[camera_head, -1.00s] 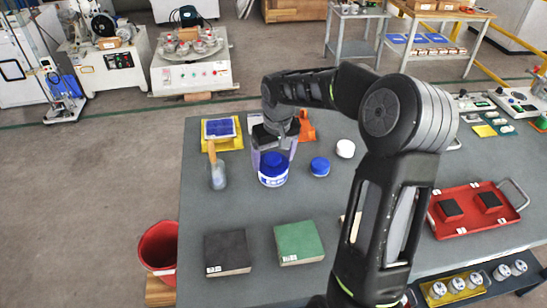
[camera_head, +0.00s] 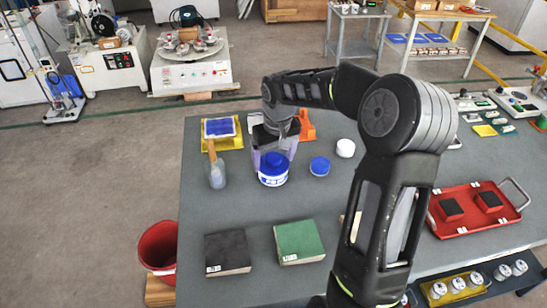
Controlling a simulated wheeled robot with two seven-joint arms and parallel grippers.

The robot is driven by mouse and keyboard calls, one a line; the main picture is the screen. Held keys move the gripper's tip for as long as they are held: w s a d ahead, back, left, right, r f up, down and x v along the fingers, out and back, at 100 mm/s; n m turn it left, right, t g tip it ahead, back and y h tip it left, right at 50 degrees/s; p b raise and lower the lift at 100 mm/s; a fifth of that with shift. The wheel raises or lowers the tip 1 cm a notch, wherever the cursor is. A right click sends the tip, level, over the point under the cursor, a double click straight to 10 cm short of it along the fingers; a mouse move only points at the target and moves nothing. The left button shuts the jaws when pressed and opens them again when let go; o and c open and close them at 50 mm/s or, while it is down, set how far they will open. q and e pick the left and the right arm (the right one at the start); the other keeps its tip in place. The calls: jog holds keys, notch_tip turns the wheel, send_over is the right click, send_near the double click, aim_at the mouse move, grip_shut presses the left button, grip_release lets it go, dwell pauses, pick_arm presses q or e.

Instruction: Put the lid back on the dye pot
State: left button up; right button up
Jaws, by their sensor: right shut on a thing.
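The dye pot (camera_head: 272,181) is a small white pot with blue markings, upright on the grey table. A blue lid (camera_head: 273,161) is at its mouth, in line with the pot; I cannot tell whether it is fully seated. My right gripper (camera_head: 273,156) points down from above, its two pale fingers shut on the lid's sides. The palm and fingers hide part of the lid. My left gripper is not in view.
A small blue-topped container (camera_head: 319,166) and a white round one (camera_head: 345,148) stand right of the pot. A red tray (camera_head: 465,228) lies right.

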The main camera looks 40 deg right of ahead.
dwell(0.4)
jog(key=o, duration=1.3)
jog(key=shift+c, duration=0.2)
jog(key=shift+r+p, duration=2.4)
jog(key=shift+r, duration=1.1)
jog(key=shift+c, duration=0.6)
grip_shut()
